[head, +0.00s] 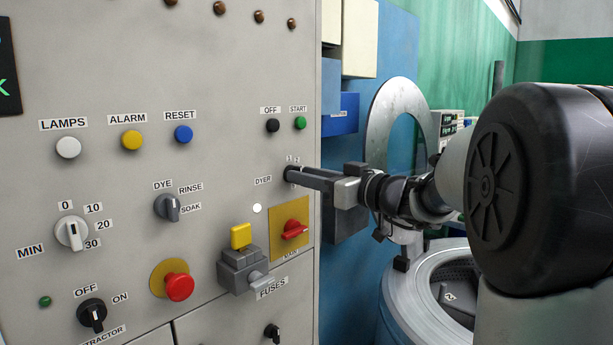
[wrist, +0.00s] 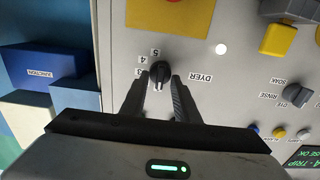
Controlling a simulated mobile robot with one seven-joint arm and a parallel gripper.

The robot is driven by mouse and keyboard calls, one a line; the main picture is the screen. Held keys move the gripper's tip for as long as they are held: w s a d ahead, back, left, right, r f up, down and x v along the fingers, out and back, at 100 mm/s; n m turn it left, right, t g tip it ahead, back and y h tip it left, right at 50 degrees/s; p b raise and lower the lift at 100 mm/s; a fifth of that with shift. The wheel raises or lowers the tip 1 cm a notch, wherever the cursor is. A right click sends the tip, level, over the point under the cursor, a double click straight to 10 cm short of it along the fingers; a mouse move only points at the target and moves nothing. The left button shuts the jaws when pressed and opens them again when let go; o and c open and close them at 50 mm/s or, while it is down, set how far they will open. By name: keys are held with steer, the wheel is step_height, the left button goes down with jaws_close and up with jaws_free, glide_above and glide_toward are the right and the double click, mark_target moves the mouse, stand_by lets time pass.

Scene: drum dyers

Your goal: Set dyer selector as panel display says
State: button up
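The dyer selector is a small black knob (wrist: 159,74) on the grey panel (wrist: 235,75), beside the DYER label. Numbers including 3, 4 and 5 curve around it. A small pale mark shows on its lower side in the wrist view; I cannot tell which number it points to. My gripper (wrist: 159,84) is open, one finger on each side of the knob, with gaps visible. In the head view my gripper (head: 291,174) reaches the panel at the DYER label and hides the knob. The panel display (wrist: 299,161) is cut off; it reads partly "4 - TRIP" and "SE OK".
A red main switch on a yellow plate (head: 276,246) sits just below my gripper. A yellow-topped fuse block (head: 241,262) and a red button (head: 179,287) stick out nearby. Blue boxes (head: 341,113) lie beyond the panel's right edge. A round drum (head: 413,290) stands at right.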

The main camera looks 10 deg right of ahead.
jaws_close()
steer(key=shift+f+b, duration=0.1)
steer(key=shift+b, duration=0.4)
steer(key=shift+f+m+b, duration=0.15)
steer(key=shift+m+b, duration=0.3)
steer(key=shift+m, duration=7.5)
steer(key=shift+f+m+b, duration=0.1)
steer(key=shift+m+b, duration=0.3)
steer(key=shift+m, duration=7.55)
steer(key=shift+f, duration=0.1)
